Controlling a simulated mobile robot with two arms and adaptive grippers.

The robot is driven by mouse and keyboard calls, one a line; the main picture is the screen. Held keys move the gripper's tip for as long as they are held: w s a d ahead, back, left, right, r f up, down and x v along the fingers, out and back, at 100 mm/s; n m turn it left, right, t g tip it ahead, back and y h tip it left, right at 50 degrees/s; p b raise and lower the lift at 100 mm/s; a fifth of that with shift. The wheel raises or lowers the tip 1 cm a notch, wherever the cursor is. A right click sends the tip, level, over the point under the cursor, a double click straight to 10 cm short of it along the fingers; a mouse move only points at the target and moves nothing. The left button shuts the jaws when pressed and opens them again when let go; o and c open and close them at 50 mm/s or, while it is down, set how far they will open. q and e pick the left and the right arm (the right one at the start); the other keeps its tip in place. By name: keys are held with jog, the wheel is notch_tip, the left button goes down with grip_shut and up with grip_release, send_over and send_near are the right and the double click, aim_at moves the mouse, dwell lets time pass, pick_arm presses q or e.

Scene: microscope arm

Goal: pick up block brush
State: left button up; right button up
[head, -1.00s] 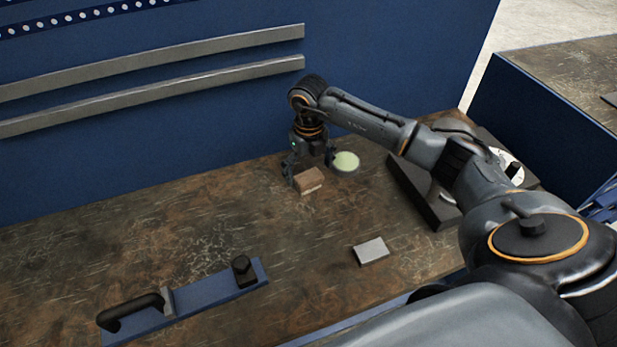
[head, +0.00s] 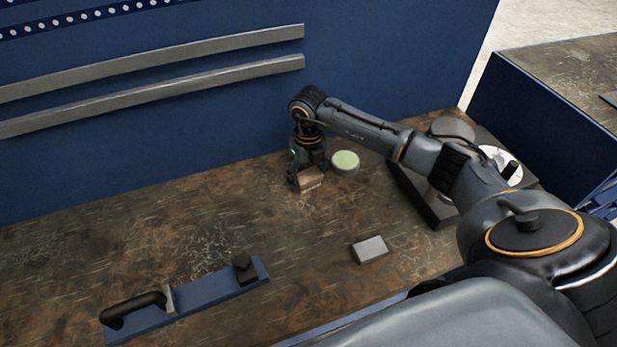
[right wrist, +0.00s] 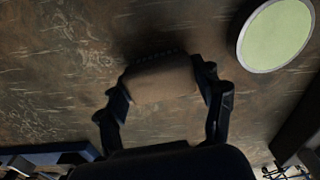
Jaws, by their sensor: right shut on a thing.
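The block brush (head: 311,180) is a small brown wooden block with a paler lower edge, near the back of the worn brown workbench (head: 200,220). My right gripper (head: 307,182) is over it, with its fingers on the block's two sides. In the right wrist view the brush (right wrist: 162,82) lies between the two fingers of the right gripper (right wrist: 163,92), which are shut on it. A dark row of bristles shows along its far edge. I cannot tell whether it is clear of the bench. My left gripper is not in view.
A round pale-green dish (head: 345,161) stands just right of the brush. A dark base with a round dial (head: 500,163) stands further right. A grey block (head: 370,250) lies in front. A blue plate with a black handle (head: 135,308) lies front left. A blue wall (head: 200,120) rises behind.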

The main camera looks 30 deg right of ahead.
jog(key=shift+r, duration=0.1)
jog(key=shift+r+b, duration=0.5)
jog(key=shift+r, duration=0.1)
jog(key=s+r+b, duration=0.4)
jog(key=s+r, duration=0.7)
jog(key=s, duration=0.3)
jog(key=shift+d+r, duration=0.2)
jog(key=shift+r, duration=0.15)
jog(key=o, duration=0.6)
jog(key=shift+c, duration=0.2)
jog(key=c, duration=0.4)
